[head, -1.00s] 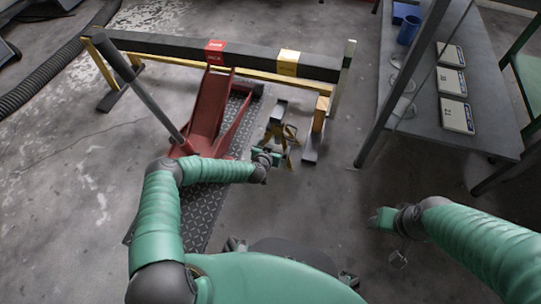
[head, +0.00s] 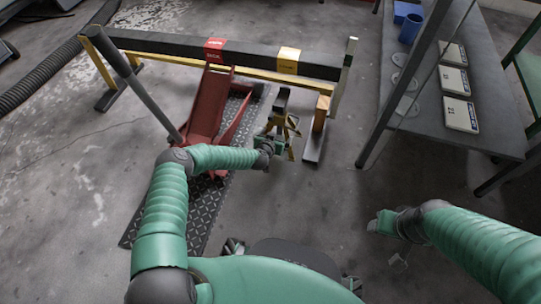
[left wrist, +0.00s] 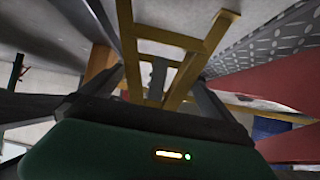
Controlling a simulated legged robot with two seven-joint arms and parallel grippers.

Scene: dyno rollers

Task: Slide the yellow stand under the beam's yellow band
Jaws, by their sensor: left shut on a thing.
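The yellow stand (head: 292,130) is upright on the floor with a dark top, just on my side of the long dark beam (head: 150,42). The beam's yellow band (head: 288,60) lies beyond the stand's top, nearly in line with it in the head view. My left gripper (head: 279,144) is shut on the stand, low on my side of it. In the left wrist view the stand's yellow frame (left wrist: 192,62) rises between the dark fingers. My right gripper (head: 384,222) hangs apart over the floor at the right; its jaws are unclear.
A red jack (head: 208,105) with a long grey handle stands left of the stand, under the beam's red band (head: 214,50). A yellow beam support (head: 320,115) is close on the right. A grey workbench (head: 430,115) stands further right. A tread plate (head: 205,205) lies on the floor.

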